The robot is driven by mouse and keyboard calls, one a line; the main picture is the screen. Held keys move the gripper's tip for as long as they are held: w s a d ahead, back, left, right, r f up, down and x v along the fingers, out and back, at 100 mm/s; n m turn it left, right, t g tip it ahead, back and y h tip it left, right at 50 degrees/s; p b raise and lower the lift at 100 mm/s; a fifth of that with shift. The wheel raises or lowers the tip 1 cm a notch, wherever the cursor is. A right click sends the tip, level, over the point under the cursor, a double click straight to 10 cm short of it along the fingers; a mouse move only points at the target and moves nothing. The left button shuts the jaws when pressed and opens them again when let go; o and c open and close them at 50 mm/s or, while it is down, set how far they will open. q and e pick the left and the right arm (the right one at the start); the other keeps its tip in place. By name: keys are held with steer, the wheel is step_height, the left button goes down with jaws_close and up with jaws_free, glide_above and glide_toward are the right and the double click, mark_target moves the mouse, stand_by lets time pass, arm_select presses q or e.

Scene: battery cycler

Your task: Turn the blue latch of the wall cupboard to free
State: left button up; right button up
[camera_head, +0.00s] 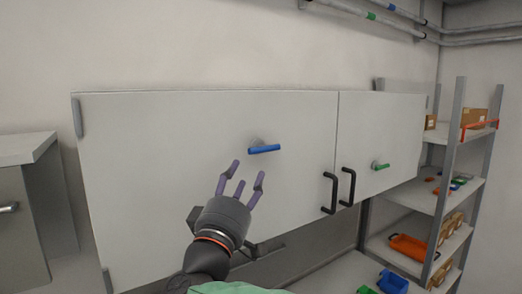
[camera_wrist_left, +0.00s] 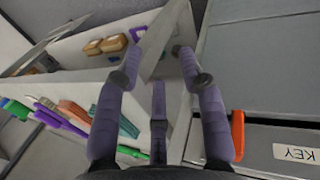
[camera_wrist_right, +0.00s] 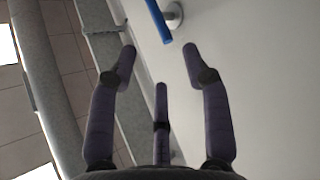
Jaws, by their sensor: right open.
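The wall cupboard (camera_head: 140,150) is light grey with two doors. On its wide left door, the blue latch (camera_head: 264,149) is a short bar on a round grey mount, lying nearly level with its right end slightly higher. My right gripper (camera_head: 247,170) is open and empty, just below and left of the latch, apart from it. In the right wrist view the blue latch (camera_wrist_right: 158,20) shows at the top, beyond the spread fingertips (camera_wrist_right: 159,55). My left gripper (camera_wrist_left: 159,66) is open and empty in its wrist view; it does not show in the head view.
A green latch (camera_head: 380,166) is on the right door. Black handles (camera_head: 329,193) (camera_head: 347,187) flank the door seam. An open shelf rack (camera_head: 445,190) with bins stands at right, a grey cabinet (camera_head: 22,220) at left. Pipes (camera_head: 370,15) run above.

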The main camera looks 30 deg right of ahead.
mark_target(257, 151)
steer(key=p+x, duration=0.2)
steer(key=x, duration=0.6)
steer(key=shift+w+d+r+p, duration=0.1)
steer(key=shift+d+p, duration=0.05)
steer(key=shift+p, duration=0.15)
steer(key=shift+r, duration=0.2)
steer(key=shift+w+d+r, duration=0.1)
steer(key=shift+w+d, duration=0.05)
steer(key=shift+w, duration=0.05)
steer(key=shift+w+d, duration=0.35)
arm_select(q)
step_height(257, 151, up, 3)
steer(key=shift+s+r, duration=0.1)
arm_select(e)
steer(key=shift+s, duration=0.1)
